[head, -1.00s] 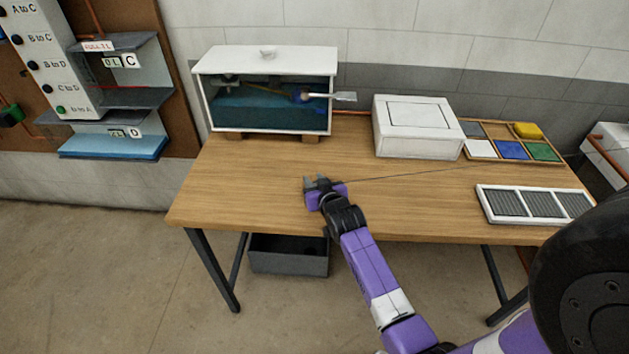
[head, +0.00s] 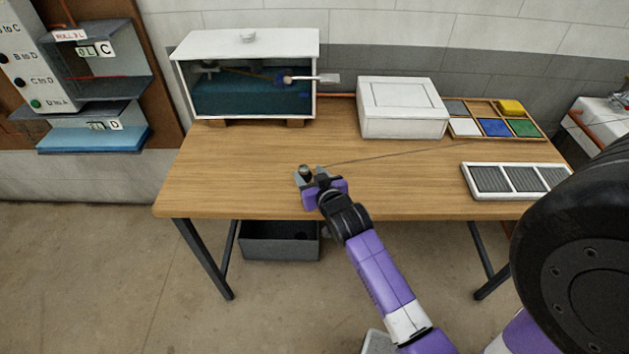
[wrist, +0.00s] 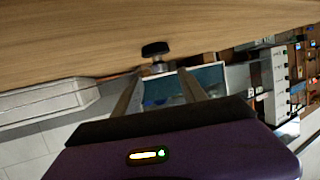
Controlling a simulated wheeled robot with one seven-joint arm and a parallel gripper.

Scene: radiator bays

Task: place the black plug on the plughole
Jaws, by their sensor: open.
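The black plug, a small dark knob (head: 306,171) with a grey metal part, is on the wooden table top, left of the middle and back from the front edge. In the wrist view the black plug (wrist: 155,48) shows just beyond my fingertips, roughly in line with the gap between them. My gripper (head: 308,176) is open, low over the table, its fingers pointing at the plug. Both fingers also show in the wrist view (wrist: 160,80), with nothing clasped between them. I cannot tell whether they touch the plug. I cannot make out a plughole in either view.
A glass-fronted tank (head: 250,75) stands at the back left, a white lidded box (head: 400,107) right of it. A tray of coloured tiles (head: 468,142) and a white grille (head: 515,168) lie at the right. A thin line crosses the table from near the plug. The table's left is clear.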

